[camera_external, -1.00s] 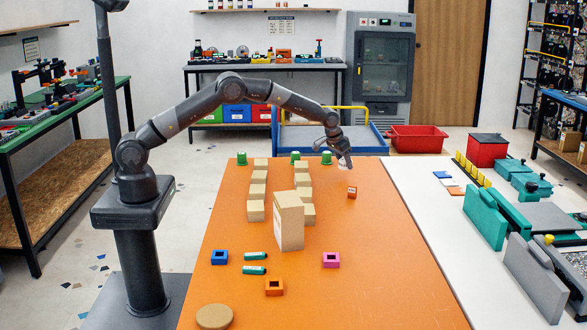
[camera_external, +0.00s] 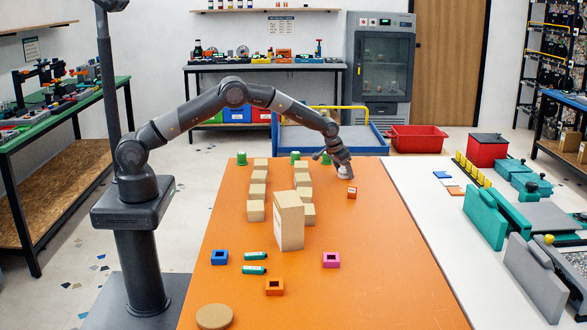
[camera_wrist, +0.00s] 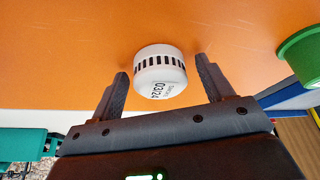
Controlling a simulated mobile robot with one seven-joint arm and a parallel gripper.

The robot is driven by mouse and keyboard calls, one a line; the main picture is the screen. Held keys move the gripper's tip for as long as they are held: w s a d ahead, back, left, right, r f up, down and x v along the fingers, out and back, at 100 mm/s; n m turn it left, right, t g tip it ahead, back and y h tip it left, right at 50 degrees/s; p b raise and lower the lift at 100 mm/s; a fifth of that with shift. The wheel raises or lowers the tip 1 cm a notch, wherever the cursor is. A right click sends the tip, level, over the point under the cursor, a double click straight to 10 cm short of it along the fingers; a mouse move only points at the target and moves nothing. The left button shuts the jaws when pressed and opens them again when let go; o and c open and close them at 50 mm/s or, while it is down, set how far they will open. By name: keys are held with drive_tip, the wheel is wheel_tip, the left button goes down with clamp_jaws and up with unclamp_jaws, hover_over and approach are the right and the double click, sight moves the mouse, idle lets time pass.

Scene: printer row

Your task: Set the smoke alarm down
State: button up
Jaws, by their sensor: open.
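The smoke alarm (camera_wrist: 160,68) is a round white puck with dark slots and printed text. In the wrist view it lies just ahead of and between my gripper's fingers, against the orange tabletop. My gripper (camera_wrist: 163,70) is open, with a small gap visible on each side of the alarm. Whether the alarm rests fully on the surface is hard to tell. In the external view my gripper (camera_external: 349,170) is low over the far right part of the orange table (camera_external: 370,240), and I cannot make out the alarm beneath it.
The orange table's right side is clear.

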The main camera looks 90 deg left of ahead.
drive_tip(key=shift+r, duration=0.1)
drive_tip(key=v, duration=1.2)
drive_tip(key=s+d+r+m, duration=0.1)
drive_tip(key=s+d+r, duration=0.3)
drive_tip(key=s+r, duration=0.3)
drive_tip(key=s+d+r+m+t+h, duration=0.1)
drive_tip(key=s+d+r, duration=0.3)
drive_tip(key=s+r, duration=0.3)
drive_tip(key=s+d+r, duration=0.3)
drive_tip(key=s+r, duration=0.3)
drive_tip(key=s, duration=0.2)
drive_tip(key=s+d+f+m, duration=0.1)
drive_tip(key=s+d, duration=0.1)
drive_tip(key=s, duration=0.7)
drive_tip(key=s+d+f+m, duration=0.1)
drive_tip(key=s+d, duration=0.2)
drive_tip(key=s, duration=0.7)
drive_tip(key=s+d+m, duration=0.1)
drive_tip(key=s+d, duration=0.2)
drive_tip(key=s, duration=0.7)
drive_tip(key=shift+s+f+t+h, duration=0.15)
drive_tip(key=shift+f+t+h, duration=0.15)
drive_tip(key=shift+f+h, duration=0.1)
drive_tip(key=shift+o, duration=0.4)
